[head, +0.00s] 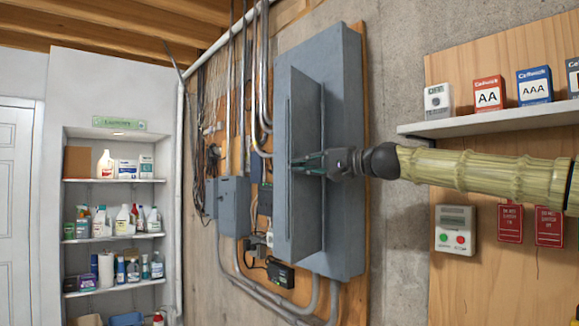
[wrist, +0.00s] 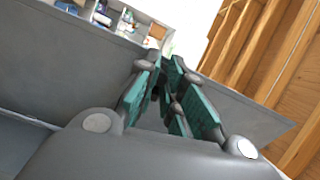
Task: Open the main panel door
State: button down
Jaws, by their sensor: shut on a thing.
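The main panel (head: 345,110) is a tall grey metal box on a wooden board on the wall. Its grey door (head: 303,215) stands swung out from the box, at an angle to its front. My gripper (head: 305,163) reaches in from the right at about mid-height of the door and is shut on it. In the wrist view the green-padded fingers (wrist: 172,100) are close together against the grey door (wrist: 75,65), which spreads to both sides. Whether they hold a handle or the door's edge is hidden.
A smaller grey box (head: 234,205), conduits and loose cables are left of the panel. A black device (head: 281,274) sits below. A shelf with battery boxes (head: 490,93) and a control box (head: 455,230) are at right. Stocked shelves (head: 115,238) stand far left.

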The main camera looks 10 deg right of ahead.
jog(key=shift+f, duration=0.1)
dwell(0.3)
jog(key=c, duration=1.5)
grip_release()
jog(key=shift+s, duration=0.1)
jog(key=v, duration=1.2)
